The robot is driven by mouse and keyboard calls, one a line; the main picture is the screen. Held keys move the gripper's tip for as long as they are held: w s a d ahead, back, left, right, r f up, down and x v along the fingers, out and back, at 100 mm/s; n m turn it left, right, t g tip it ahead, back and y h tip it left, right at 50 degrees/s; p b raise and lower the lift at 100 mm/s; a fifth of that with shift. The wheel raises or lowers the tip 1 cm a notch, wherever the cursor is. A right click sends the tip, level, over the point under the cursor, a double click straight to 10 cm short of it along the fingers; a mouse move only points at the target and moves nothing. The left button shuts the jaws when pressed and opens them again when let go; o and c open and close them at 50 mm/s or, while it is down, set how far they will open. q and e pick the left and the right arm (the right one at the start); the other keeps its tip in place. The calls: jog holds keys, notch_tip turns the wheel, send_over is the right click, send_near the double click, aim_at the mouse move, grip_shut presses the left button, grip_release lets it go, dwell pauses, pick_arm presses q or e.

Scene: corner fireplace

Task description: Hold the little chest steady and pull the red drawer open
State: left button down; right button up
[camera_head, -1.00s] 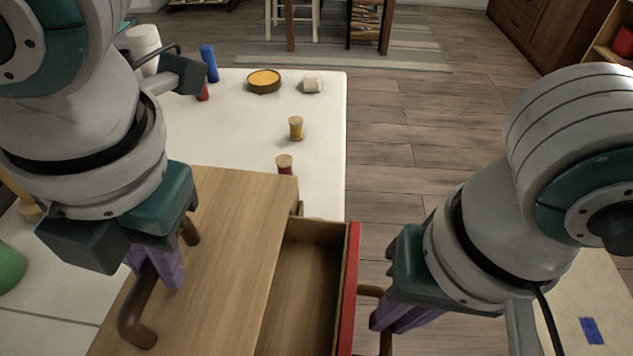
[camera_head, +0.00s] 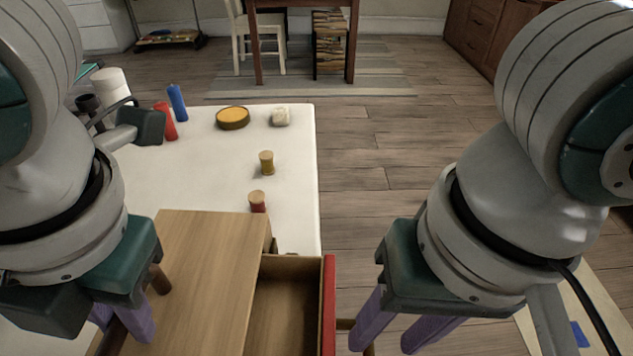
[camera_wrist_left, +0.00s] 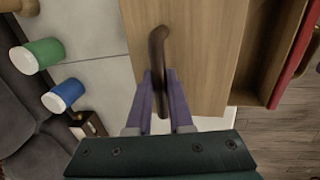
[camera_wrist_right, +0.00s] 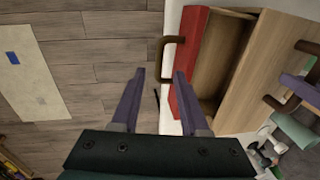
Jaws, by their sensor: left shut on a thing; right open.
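The little chest (camera_head: 200,270) is a light wooden box on the white table. Its red drawer (camera_head: 329,300) stands pulled out to the right, and the drawer's bare inside shows. My left gripper (camera_head: 128,322) is shut on the chest's brown top handle (camera_wrist_left: 158,45), its purple fingers on both sides of the bar in the left wrist view. My right gripper (camera_head: 392,340) is open and empty, to the right of the drawer. The drawer's brown handle (camera_wrist_right: 168,58) lies beyond and apart from its fingertips in the right wrist view.
Red (camera_head: 257,201) and yellow (camera_head: 266,162) spools stand behind the chest. Wooden floor lies open to the right.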

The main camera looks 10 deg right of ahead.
notch_tip(320, 180, up, 8)
jog(key=d, duration=0.1)
jog(key=shift+s+d, duration=0.15)
jog(key=shift+d, duration=0.05)
jog(key=shift+f, duration=0.1)
pick_arm(q)
jog(key=c, duration=0.7)
grip_release()
jog(key=shift+c, duration=0.2)
jog(key=shift+o, duration=0.2)
jog(key=o, duration=0.5)
